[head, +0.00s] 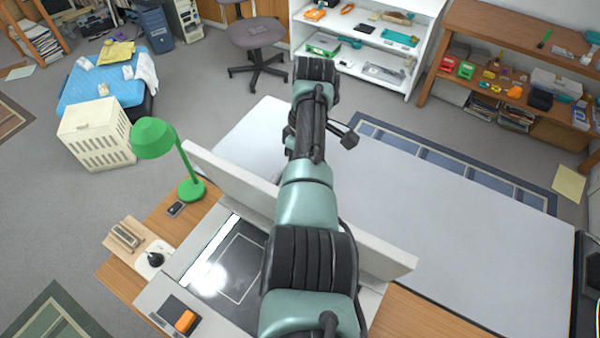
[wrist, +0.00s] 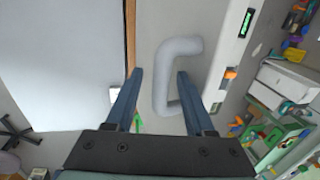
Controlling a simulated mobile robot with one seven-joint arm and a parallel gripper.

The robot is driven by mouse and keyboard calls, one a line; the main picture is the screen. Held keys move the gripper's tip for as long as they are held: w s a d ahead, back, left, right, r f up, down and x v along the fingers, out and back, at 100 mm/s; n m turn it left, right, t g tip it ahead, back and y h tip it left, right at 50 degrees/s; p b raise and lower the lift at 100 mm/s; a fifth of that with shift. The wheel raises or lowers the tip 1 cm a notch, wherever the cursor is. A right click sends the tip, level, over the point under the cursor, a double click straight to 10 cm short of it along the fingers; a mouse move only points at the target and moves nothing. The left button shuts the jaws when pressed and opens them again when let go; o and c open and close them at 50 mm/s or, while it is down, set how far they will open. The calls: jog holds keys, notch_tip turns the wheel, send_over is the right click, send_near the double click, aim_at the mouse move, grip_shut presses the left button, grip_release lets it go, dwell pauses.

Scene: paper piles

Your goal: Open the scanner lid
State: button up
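The scanner (head: 165,290) sits on a wooden desk in the head view. Its pale lid (head: 235,183) stands raised at a steep angle, and the dark glass bed (head: 225,265) with a bright strip shows in front of it. My arm reaches over the lid and covers part of it; my gripper cannot be made out there. In the wrist view my gripper (wrist: 160,72) is open, its two blue-grey fingers apart. A grey U-shaped handle (wrist: 180,47) on a pale panel shows between and beyond the fingers. I cannot tell whether they touch it.
A large light table (head: 450,220) spreads behind and right of the lid. A white shelf (head: 365,40) and wooden shelves (head: 495,22) stand farther back.

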jog(key=shift+r, duration=0.25)
jog(key=shift+w+d+r, duration=0.1)
jog(key=shift+w+r, duration=0.1)
jog(key=shift+r, duration=0.3)
notch_tip(320, 180, up, 12)
jog(key=w+d, duration=0.1)
jog(key=shift+w+d+f, duration=0.15)
jog(key=shift+w+f, duration=0.05)
jog(key=shift+w, duration=0.15)
